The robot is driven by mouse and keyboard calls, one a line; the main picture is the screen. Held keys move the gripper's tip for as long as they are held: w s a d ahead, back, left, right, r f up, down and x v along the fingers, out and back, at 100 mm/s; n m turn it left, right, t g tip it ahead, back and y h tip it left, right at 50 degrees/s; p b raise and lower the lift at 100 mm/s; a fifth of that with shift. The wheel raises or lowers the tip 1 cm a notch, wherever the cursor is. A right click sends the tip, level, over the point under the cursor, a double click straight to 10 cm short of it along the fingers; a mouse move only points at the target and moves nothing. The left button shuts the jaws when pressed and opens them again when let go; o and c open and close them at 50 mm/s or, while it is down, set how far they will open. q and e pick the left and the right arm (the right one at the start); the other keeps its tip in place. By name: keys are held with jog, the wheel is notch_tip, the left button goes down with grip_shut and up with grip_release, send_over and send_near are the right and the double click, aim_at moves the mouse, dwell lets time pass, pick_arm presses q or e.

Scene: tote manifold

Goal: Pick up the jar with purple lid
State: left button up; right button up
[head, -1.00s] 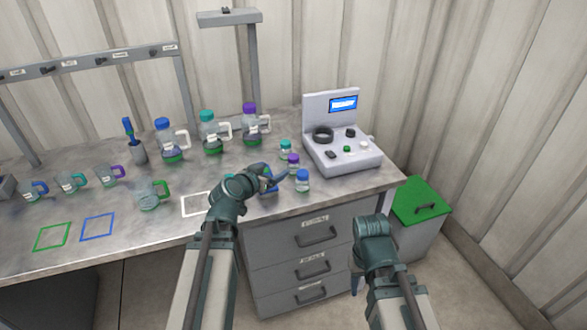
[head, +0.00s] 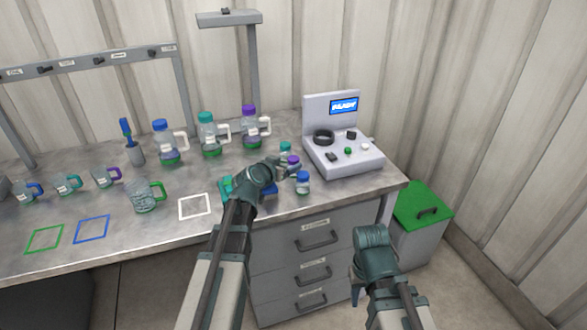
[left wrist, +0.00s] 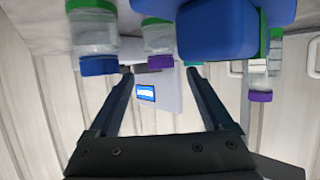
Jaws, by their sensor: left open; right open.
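The small jar with a purple lid (head: 293,161) stands near the right end of the bench, between a teal-lidded jar (head: 285,149) behind it and a blue-lidded jar (head: 303,182) in front. My left gripper (head: 284,173) is open and empty, close to the left of the purple-lidded jar; its own wrist partly hides the fingers. In the left wrist view, which looks upside down, the purple-lidded jar (left wrist: 158,40) shows just beyond the space between the open fingertips (left wrist: 160,74). My right gripper (head: 357,293) is open and empty, low in front of the drawers.
A blue-topped item (head: 268,188) sits beside my left gripper and looms large in the left wrist view (left wrist: 218,32). A tall purple-lidded jug (head: 249,128) stands behind. A grey device (head: 343,155) is at right. A green-lidded bin (head: 422,205) stands beyond the bench.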

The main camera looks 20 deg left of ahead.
aim_at(292, 160)
pick_arm(q)
jog(key=b+x, duration=0.1)
jog(key=x, duration=0.3)
jog(key=shift+r, duration=0.1)
jog(key=shift+c, duration=0.3)
grip_shut()
